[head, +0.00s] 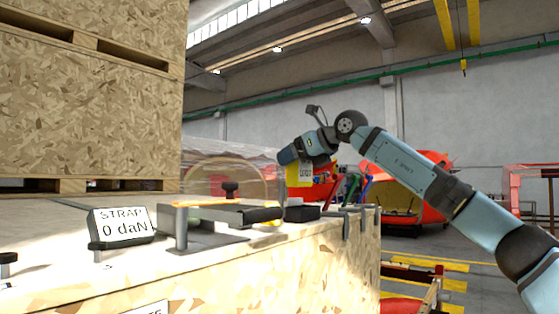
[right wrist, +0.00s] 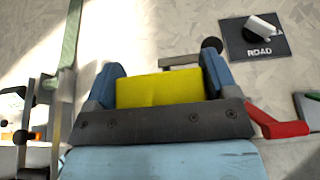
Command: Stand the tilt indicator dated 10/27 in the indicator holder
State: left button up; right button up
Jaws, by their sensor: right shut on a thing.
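My right gripper (head: 296,160) is above the far right part of the crate top in the head view. It is shut on a yellow tilt indicator (head: 299,178), which hangs below it with a small pale label, too small to read surely. In the right wrist view, the two blue fingers (right wrist: 160,80) sit at either side of the yellow indicator (right wrist: 158,90). A black block (head: 301,212) sits on the crate top below the indicator; I cannot tell whether it is the indicator holder. My left gripper is not in view.
The wooden crate (head: 240,270) carries a strap display (head: 122,225) reading 0 daN and a metal bracket (head: 205,241). Coloured handles (head: 352,188) stand by its right edge. Large stacked crates (head: 85,95) stand at left.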

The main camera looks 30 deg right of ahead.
aim_at(306, 185)
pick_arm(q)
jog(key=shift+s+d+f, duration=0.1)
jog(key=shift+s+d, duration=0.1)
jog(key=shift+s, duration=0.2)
pick_arm(e)
jog(key=shift+s+d+r, duration=0.1)
jog(key=shift+s+d, duration=0.05)
jog(key=shift+s, duration=0.2)
jog(key=shift+f+b, duration=0.85)
jog(key=shift+f, duration=0.1)
notch_tip(306, 185, down, 5)
jog(key=b, duration=0.3)
jog(key=shift+f+b, duration=0.15)
jog(key=shift+b, duration=0.25)
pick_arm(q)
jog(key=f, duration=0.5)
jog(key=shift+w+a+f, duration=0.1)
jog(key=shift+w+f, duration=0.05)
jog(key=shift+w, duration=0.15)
pick_arm(e)
jog(key=shift+f, duration=0.3)
jog(key=o, duration=0.7)
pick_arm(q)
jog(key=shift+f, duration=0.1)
pick_arm(e)
jog(key=shift+o, duration=0.6)
